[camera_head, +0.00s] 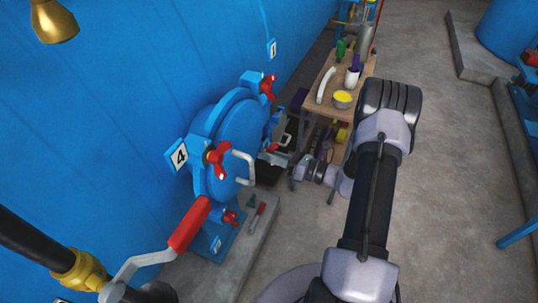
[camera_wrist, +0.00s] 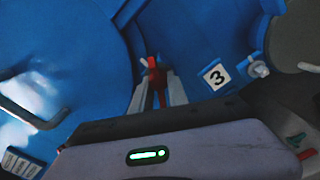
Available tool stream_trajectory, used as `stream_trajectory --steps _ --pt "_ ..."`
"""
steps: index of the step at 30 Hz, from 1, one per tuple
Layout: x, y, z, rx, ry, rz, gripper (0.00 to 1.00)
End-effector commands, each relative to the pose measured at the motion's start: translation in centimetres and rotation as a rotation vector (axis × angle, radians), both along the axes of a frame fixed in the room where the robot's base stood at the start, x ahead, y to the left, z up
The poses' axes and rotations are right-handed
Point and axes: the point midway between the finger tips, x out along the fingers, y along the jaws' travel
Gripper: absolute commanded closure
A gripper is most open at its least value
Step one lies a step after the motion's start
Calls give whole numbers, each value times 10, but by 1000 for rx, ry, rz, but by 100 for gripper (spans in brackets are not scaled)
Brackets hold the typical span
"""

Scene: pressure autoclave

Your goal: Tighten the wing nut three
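The red wing nut (camera_wrist: 153,70) beside the number 3 plate (camera_wrist: 216,74) sits at the rim of the round blue door (camera_wrist: 85,75) in the wrist view. My gripper (camera_wrist: 157,80) has one finger on each side of this wing nut, very close to it. Whether the fingers press on it is too small and dark to tell. In the head view my gripper (camera_head: 278,157) is at the right side of the blue door (camera_head: 236,135). The number 3 plate is not visible there.
Other red wing nuts sit on the door rim at the top (camera_head: 267,86), beside plate 4 (camera_head: 216,158) and at the bottom (camera_head: 231,216). A grey door handle (camera_head: 246,165) juts out. A wooden table (camera_head: 325,105) with bottles and a bowl stands behind my arm.

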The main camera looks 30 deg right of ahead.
Motion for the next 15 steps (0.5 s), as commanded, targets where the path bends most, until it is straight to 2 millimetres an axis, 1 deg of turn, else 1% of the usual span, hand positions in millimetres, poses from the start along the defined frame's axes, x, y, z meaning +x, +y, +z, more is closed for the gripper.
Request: stream_trajectory --steps 1,2,10,15 --pt "0 0 0 0 0 0 97" --pt "0 0 0 0 0 0 100" --pt "0 0 0 9 8 1 100" --pt "-1 0 2 54 43 1 100"
